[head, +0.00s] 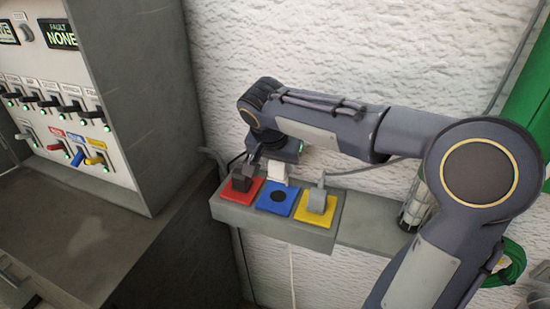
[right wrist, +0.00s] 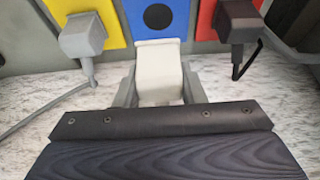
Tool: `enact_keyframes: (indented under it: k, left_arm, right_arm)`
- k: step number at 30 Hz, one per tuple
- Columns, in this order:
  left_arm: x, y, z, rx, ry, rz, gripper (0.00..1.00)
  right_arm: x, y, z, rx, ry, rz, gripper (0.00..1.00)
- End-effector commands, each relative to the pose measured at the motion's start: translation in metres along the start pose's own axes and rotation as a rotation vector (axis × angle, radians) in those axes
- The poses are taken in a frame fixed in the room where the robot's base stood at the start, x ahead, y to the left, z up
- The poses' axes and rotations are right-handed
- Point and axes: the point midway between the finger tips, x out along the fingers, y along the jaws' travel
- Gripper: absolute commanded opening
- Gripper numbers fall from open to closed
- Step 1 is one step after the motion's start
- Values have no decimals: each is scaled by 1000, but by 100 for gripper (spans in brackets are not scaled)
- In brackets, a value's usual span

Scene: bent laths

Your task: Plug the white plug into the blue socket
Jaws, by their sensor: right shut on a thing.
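The blue socket (head: 277,197) is the middle plate on a grey ledge, with a dark round opening and nothing in it. It also shows at the top of the right wrist view (right wrist: 158,18). The white plug (head: 277,171) is just behind the blue socket in the head view. My right gripper (right wrist: 160,88) is shut on the white plug (right wrist: 158,72), one finger on each side. The plug's front end points toward the blue socket, and I cannot tell the exact gap. My left gripper is not in view.
A black plug (head: 242,179) sits on the red socket (head: 237,194) to the left. A grey plug (head: 318,197) sits on the yellow socket (head: 313,210) to the right. Cables run along the rough white wall. A switch panel (head: 65,130) stands at left.

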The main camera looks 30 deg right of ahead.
Motion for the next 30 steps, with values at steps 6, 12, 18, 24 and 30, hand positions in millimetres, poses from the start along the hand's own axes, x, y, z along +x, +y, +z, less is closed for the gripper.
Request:
enact_keyframes:
  k: [6,12,18,24,30]
  left_arm:
    - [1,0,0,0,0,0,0]
    - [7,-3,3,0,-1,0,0]
    - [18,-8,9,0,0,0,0]
    - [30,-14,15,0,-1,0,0]
    - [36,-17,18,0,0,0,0]
  right_arm:
    - [1,0,0,0,0,0,16]
    - [9,0,4,-1,0,0,16]
    - [25,0,10,-1,-1,1,16]
    - [43,0,18,0,-1,1,16]
    - [53,0,22,0,0,0,16]
